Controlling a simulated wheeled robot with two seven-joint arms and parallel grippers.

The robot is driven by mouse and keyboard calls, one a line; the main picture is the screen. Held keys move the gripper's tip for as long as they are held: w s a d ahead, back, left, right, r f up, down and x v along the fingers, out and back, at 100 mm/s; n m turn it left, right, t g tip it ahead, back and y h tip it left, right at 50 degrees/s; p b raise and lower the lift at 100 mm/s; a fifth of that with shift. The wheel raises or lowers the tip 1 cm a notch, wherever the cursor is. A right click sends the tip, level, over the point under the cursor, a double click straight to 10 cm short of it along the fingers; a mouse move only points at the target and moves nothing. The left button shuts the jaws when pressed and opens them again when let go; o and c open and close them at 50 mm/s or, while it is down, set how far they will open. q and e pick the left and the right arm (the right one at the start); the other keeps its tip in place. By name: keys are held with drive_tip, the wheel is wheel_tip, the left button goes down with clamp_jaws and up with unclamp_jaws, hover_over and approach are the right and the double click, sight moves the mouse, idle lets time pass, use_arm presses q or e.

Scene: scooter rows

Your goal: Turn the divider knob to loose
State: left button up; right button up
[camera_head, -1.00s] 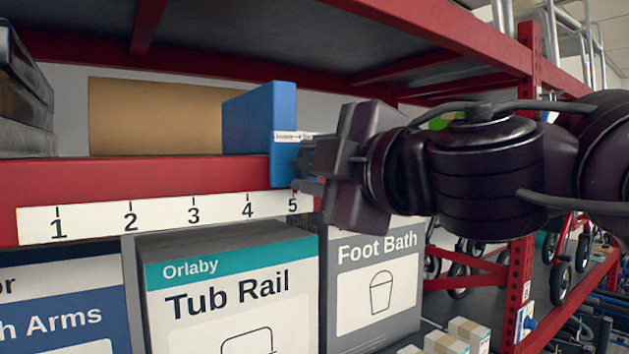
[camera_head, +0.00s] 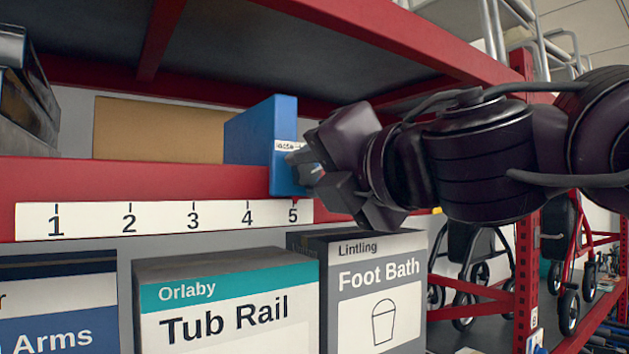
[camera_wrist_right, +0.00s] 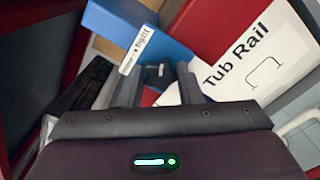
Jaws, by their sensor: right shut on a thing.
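The blue divider (camera_head: 261,135) stands upright on the red shelf beam near the number 5 of the scale. A white label strip (camera_head: 286,145) crosses its front, partly covered by my gripper. My right gripper (camera_head: 306,167) is at the divider's front face, shut on the divider knob and rolled to a slant. The fingers hide most of the knob in the head view. In the right wrist view the dark knob (camera_wrist_right: 159,72) shows between the fingertips, below the label and the divider (camera_wrist_right: 140,30). The label's words are too small to read surely. My left gripper is not in view.
The red shelf beam (camera_head: 130,185) carries a number strip (camera_head: 160,219). A cardboard box (camera_head: 160,130) stands behind it, left of the divider. Below are the Tub Rail box (camera_head: 230,310) and the Foot Bath box (camera_head: 380,300). A red upright (camera_head: 525,230) stands at right.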

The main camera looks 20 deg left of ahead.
drive_tip(key=shift+f+n, duration=0.15)
drive_tip(key=shift+n, duration=1.15)
drive_tip(key=o, duration=1)
drive_tip(key=shift+s+d+b, duration=0.1)
drive_tip(key=shift+b, duration=0.25)
